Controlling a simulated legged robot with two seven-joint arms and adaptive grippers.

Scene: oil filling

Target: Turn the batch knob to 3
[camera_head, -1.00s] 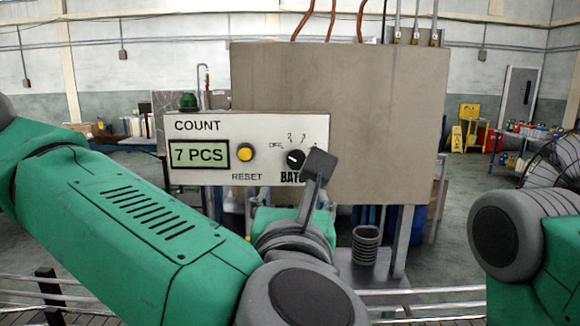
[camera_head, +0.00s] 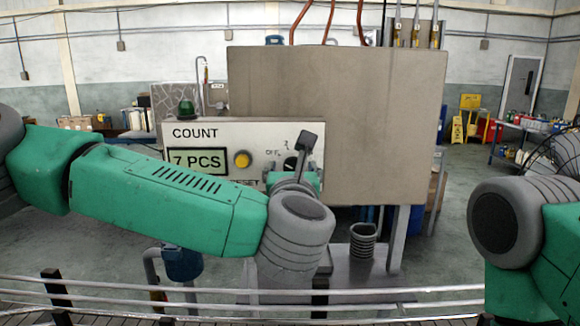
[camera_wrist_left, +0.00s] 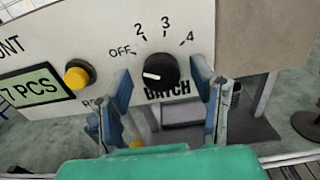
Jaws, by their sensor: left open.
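The black batch knob (camera_wrist_left: 161,71) sits on the light panel above the word BATCH, with OFF, 2, 3 and 4 marked around its upper side. Its white mark points left, toward the OFF side. My left gripper (camera_wrist_left: 160,67) is open, with one blue-grey finger on each side of the knob in the left wrist view; I cannot tell if they touch it. In the head view the knob (camera_head: 290,163) is partly hidden behind my left wrist. My right arm shows at the right edge, but its gripper is out of view.
The panel (camera_head: 217,133) also carries a yellow reset button (camera_head: 242,159), a display reading 7 PCS (camera_head: 192,161) and a green lamp (camera_head: 185,109). A large grey box (camera_head: 370,120) stands behind it. A metal railing (camera_head: 130,301) crosses the front.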

